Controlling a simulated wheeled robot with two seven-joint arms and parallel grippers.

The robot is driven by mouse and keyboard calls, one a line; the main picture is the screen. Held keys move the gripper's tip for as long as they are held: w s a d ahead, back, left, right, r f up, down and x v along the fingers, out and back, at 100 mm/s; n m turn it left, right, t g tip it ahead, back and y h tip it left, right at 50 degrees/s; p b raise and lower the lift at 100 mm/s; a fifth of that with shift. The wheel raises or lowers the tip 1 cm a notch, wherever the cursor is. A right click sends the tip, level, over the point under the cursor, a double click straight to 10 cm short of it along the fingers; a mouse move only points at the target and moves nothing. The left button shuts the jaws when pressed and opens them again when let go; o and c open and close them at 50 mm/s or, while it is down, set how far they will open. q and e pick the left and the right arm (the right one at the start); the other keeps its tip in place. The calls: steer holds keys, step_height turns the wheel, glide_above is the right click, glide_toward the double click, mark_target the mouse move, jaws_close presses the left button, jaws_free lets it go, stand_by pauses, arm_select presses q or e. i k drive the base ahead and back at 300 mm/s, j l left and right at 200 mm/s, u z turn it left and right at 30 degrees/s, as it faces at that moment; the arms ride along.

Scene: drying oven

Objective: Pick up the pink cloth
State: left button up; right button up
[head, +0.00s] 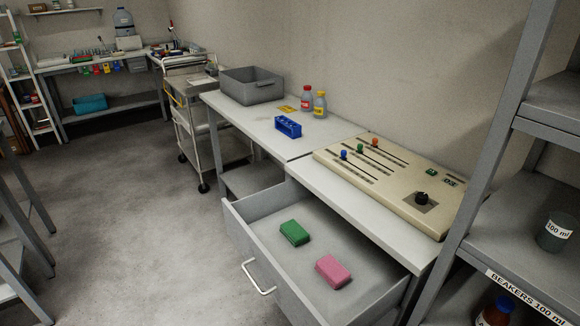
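The pink cloth (333,271) is a small folded block lying flat in the open drawer (236,229) under the bench, toward the drawer's front right. A green cloth (294,232) of similar shape lies in the same drawer, behind and to the left of the pink one, with a gap between them. Neither of my grippers shows in the head view.
A control panel (390,182) with coloured sliders and a black knob lies on the bench above the drawer. A blue rack (288,127), two bottles and a grey bin (251,88) stand farther back. Grey shelving (535,242) rises close on the right. Floor (140,220) left of the drawer is clear.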

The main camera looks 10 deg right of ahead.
mark_target(332, 271)
steer(key=i+j+z, duration=0.2)
steer(key=j, duration=0.65)
steer(key=j+z, duration=0.25)
steer(key=j, duration=0.6)
